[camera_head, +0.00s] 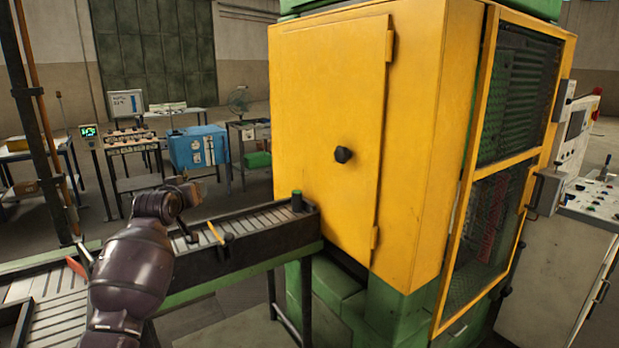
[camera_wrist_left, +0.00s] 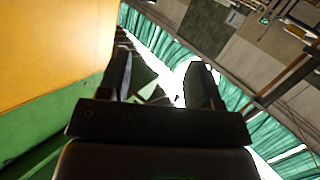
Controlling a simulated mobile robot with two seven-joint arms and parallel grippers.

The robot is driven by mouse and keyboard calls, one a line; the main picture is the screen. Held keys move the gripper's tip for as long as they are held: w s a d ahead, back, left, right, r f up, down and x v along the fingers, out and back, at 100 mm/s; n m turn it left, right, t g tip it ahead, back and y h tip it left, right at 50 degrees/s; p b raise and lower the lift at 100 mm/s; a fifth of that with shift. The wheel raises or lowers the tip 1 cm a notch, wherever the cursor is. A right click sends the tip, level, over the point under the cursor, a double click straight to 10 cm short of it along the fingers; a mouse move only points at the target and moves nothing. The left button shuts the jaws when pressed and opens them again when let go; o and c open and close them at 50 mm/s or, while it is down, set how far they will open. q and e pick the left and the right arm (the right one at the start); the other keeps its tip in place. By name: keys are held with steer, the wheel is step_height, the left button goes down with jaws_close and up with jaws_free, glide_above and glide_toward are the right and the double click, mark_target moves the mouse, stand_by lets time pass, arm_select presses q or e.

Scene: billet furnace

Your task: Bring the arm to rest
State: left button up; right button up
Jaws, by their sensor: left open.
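My left arm (camera_head: 130,270) comes in from the lower left in the head view, bent at a dark joint over the conveyor. In the left wrist view my left gripper (camera_wrist_left: 160,68) is open, its two dark fingers apart with nothing held between them. The wrist view is tilted, with a yellow and green surface on its left side. In the head view the gripper's fingers are too small and dark to make out clearly. My right gripper is in neither view.
A roller conveyor (camera_head: 250,220) runs below my arm to a large yellow machine cabinet (camera_head: 330,130). A short dark cylinder (camera_head: 297,201) stands at its far end. A control console (camera_head: 570,240) is at the right. A blue box (camera_head: 198,148) and tables stand behind.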

arm_select(q)
steer(key=s+d+f+m+g, duration=0.1)
steer(key=s+f, duration=1.1)
steer(key=s, duration=0.4)
steer(key=s+f+m+g, duration=0.1)
steer(key=s+f, duration=1.2)
steer(key=s, duration=0.3)
steer(key=s+d+f+m+g, duration=0.1)
steer(key=s+f+g, duration=0.1)
steer(key=s+f, duration=1.1)
steer(key=s, duration=0.4)
steer(key=shift+d, duration=0.3)
